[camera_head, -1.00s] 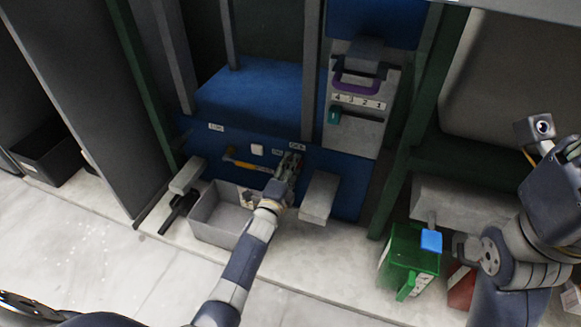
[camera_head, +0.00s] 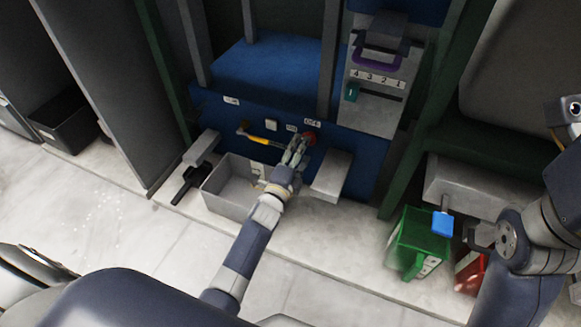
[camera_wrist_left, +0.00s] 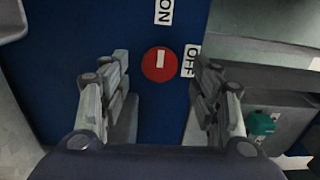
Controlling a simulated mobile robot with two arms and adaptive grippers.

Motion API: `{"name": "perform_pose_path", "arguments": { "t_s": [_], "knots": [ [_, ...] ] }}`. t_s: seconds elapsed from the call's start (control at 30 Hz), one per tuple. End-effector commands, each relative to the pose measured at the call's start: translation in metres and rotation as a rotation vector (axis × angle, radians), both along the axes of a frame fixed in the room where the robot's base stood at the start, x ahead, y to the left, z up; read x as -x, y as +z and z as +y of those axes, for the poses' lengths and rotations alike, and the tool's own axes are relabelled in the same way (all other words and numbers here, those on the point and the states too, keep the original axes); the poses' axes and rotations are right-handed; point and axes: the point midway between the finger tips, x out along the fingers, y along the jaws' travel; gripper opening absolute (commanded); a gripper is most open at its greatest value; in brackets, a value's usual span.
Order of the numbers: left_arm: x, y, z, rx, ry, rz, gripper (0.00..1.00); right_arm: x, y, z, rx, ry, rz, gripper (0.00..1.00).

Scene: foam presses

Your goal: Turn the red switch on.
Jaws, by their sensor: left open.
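The red switch (camera_wrist_left: 147,66) is a round red disc on the blue panel, with a white bar upright in the left wrist view. The ON label (camera_wrist_left: 164,12) is above it there and the OFF label (camera_wrist_left: 190,62) to its right. In the head view the switch (camera_head: 310,138) shows just beyond my left gripper (camera_head: 299,147). My left gripper (camera_wrist_left: 160,75) is open, its fingers on either side of the switch in the wrist view; contact cannot be told. My right gripper (camera_head: 480,237) is at the right, far from the switch; its fingers are unclear.
A yellow-handled lever (camera_head: 262,140) is left of the switch. A grey bin (camera_head: 225,205) stands below, between two grey blocks, the right one (camera_head: 332,178) close to my left gripper. A green box (camera_head: 420,240) and a blue piece (camera_head: 442,224) are near my right gripper.

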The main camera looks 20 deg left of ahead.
Motion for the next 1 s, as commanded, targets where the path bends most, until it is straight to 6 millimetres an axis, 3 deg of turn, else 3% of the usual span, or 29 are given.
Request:
{"name": "perform_pose_path", "arguments": {
  "t_s": [0.2, 0.4, 0.6, 1.0],
  "knots": [
    [0.045, -0.002, 0.002, -0.001, 0.001, 0.003, 0.57, 0.000, 0.000, 0.000, -0.001, 0.000, 0.001, 0.21],
    [0.072, -0.001, 0.003, 0.001, 0.001, 0.002, 0.57, 0.000, 0.000, 0.000, 0.000, 0.001, 0.002, 0.21],
    [0.082, 0.000, 0.003, 0.001, 0.001, 0.000, 0.57, 0.000, 0.000, 0.000, 0.000, 0.001, 0.002, 0.21],
    [0.083, 0.000, 0.003, 0.000, 0.001, 0.000, 0.57, -0.001, 0.000, 0.000, 0.000, 0.001, 0.003, 0.21]
  ]
}}
